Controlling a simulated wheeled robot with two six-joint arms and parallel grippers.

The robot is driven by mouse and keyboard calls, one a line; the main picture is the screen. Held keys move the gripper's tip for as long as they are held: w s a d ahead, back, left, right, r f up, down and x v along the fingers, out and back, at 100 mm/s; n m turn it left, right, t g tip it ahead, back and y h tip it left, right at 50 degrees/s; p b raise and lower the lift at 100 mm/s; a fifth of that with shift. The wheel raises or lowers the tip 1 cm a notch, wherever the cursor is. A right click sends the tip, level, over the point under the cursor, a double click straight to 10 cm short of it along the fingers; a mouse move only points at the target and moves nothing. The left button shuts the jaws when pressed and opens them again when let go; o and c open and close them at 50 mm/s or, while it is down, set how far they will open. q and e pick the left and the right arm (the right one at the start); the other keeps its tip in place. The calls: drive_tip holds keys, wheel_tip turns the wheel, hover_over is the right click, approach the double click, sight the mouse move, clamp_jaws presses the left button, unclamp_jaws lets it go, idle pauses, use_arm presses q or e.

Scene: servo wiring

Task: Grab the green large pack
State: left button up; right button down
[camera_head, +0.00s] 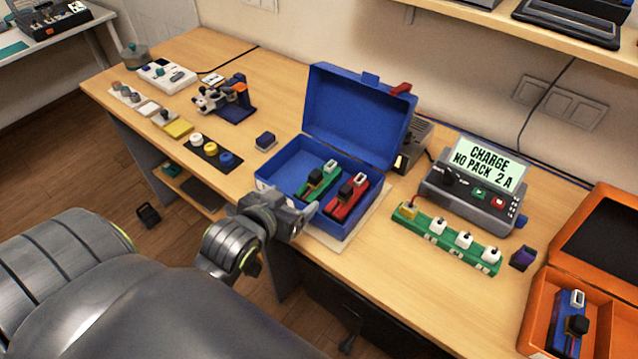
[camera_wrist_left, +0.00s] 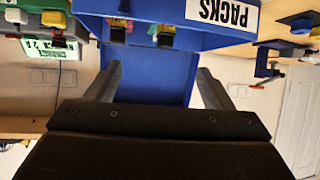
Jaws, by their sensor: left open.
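The green large pack (camera_head: 318,181) lies in the open blue box (camera_head: 280,165), with a black block and a pale connector on it. A red pack (camera_head: 347,197) lies beside it on the right, in the same box. My left gripper (camera_head: 300,207) is at the box's front wall, open and empty, apart from both packs. In the left wrist view its two fingers (camera_wrist_left: 157,78) are spread before the blue box (camera_wrist_left: 230,38), which bears a label reading PACKS. The packs are only partly seen there, and I cannot tell which is which. My right gripper is out of view.
A charger (camera_head: 465,195) and a green strip with several white plugs (camera_head: 450,238) stand right of the box. An orange case (camera_head: 535,310) with a blue pack (camera_head: 570,325) is at the right edge. The raised blue lid (camera_head: 358,115) stands behind the packs.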

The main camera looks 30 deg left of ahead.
sight(315, 181)
use_arm(q)
drive_tip(key=p+x, duration=0.1)
drive_tip(key=x, duration=1)
drive_tip(key=shift+w+f+p, duration=0.1)
drive_tip(key=shift+w+p, duration=0.15)
drive_tip(key=shift+p, duration=0.15)
drive_tip(key=shift+w+a+f+p, duration=0.25)
drive_tip(key=shift+w+p, duration=0.1)
drive_tip(key=shift+w, duration=0.25)
drive_tip(key=shift+p+x, duration=0.45)
drive_tip(key=shift+x, duration=1.6)
drive_tip(key=shift+s+f, duration=0.1)
drive_tip(key=shift+f, duration=0.1)
drive_tip(key=shift+c, duration=0.8)
drive_tip(key=c, duration=1.2)
drive_tip(key=shift+r, duration=0.1)
drive_tip(key=shift+c, duration=1.1)
drive_tip(key=shift+r, duration=0.1)
